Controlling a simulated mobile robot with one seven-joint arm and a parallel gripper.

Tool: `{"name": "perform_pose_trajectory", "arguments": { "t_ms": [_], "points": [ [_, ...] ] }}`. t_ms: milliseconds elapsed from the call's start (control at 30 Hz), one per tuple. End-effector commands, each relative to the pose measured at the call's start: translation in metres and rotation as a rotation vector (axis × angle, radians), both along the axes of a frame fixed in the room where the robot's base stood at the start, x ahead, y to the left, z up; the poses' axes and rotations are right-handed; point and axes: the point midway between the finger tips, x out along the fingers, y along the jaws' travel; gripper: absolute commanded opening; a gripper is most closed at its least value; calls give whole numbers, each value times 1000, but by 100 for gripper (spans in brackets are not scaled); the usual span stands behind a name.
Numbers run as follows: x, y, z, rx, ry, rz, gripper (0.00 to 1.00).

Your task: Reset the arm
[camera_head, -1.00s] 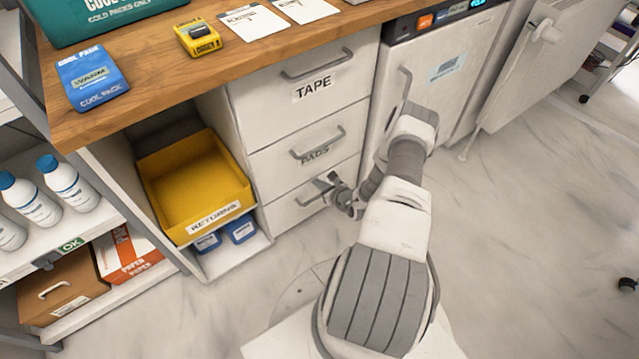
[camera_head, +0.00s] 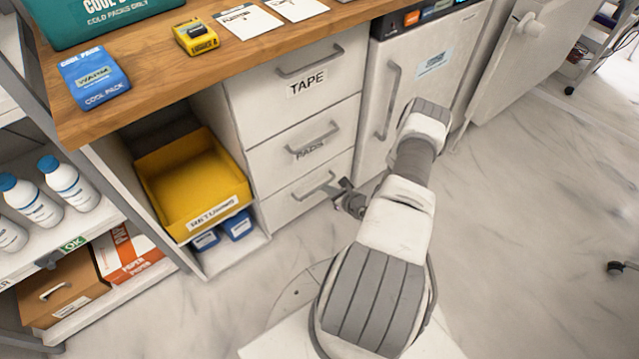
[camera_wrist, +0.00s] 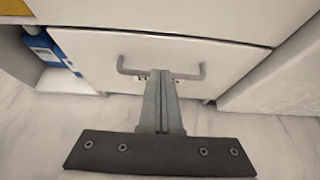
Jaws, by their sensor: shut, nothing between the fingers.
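My gripper (camera_head: 342,186) is in front of the bottom drawer (camera_head: 290,201) of the white cabinet, at the right end of its handle. In the wrist view my gripper (camera_wrist: 161,82) is shut and empty, its fingers together. The bottom drawer handle (camera_wrist: 190,72) appears just beyond the fingertips there, and I cannot tell whether they touch. The drawers are closed. My arm bends to the right of the cabinet, in front of the small white fridge-like unit.
A yellow bin (camera_head: 190,185) sits in the open shelf left of the drawers, above blue packs (camera_head: 238,225). The wooden counter (camera_head: 150,85) overhangs the drawers. The white door unit (camera_head: 410,85) stands to the right.

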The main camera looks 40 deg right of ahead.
Motion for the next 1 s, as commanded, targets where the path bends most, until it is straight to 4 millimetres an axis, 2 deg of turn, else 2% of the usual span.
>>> {"name": "perform_pose_trajectory", "arguments": {
  "t_ms": [33,100,300,500,667,733,867,1000],
  "points": [
    [-11,0,11,2,2,-2,0],
    [-23,-1,17,2,2,-2,0],
    [-46,-2,27,2,1,-1,0],
    [-52,-1,29,2,2,0,0],
    [-51,-1,30,1,0,3,0],
    [-46,1,37,-7,-6,24,0],
    [-20,17,73,-46,-43,147,0],
    [18,58,140,-121,-112,390,0]
  ]
}}
